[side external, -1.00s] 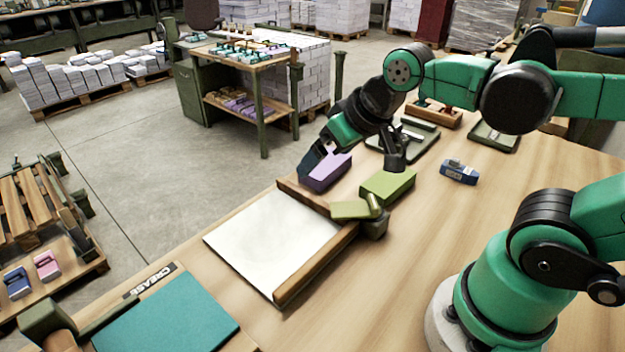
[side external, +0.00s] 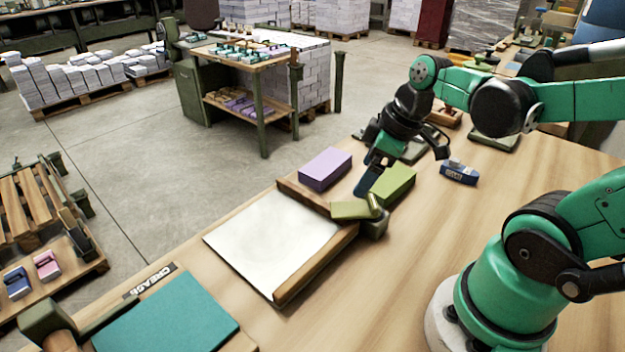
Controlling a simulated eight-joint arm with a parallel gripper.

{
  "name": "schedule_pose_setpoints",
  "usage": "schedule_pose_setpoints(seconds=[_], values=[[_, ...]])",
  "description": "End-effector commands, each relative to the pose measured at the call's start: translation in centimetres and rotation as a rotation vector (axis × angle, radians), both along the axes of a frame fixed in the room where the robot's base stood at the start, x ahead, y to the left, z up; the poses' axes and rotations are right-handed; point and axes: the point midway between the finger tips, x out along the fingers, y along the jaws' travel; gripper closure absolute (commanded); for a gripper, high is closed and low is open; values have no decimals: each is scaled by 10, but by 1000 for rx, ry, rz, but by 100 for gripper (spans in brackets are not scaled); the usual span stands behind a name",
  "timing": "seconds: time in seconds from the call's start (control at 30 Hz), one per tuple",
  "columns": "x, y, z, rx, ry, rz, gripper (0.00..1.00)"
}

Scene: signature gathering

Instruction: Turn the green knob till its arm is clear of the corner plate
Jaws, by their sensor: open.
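The green knob (side external: 374,203) is a small olive piece on a dark round base at the corner of the wooden frame. Its flat olive arm (side external: 350,210) lies over the frame's corner, and any plate underneath is hidden. The white sheet (side external: 270,243) lies inside the wooden frame (side external: 322,263). My gripper (side external: 403,170) is open, its dark blue finger just behind and above the knob and its black finger to the right. In the picture its jaws span the olive-green block (side external: 394,184); I cannot tell if they touch it.
A purple block (side external: 325,169) sits behind the frame, left of my gripper. A blue tool (side external: 459,172) lies to the right. A teal mat (side external: 167,321) with a CREASE label (side external: 150,280) is at front left.

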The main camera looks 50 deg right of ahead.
Motion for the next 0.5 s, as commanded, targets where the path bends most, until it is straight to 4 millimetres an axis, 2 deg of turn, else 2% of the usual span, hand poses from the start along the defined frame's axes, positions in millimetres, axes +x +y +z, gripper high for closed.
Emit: schedule_pose_setpoints(seconds=[0.03, 0.2, 0.33, 0.5], values=[[-5, -11, -3, 11, 20, 62, 13], [-21, -29, -8, 53, 27, 294, 13], [-26, -33, -9, 70, 9, 384, 13], [-24, -31, -17, 71, 4, 407, 13]])
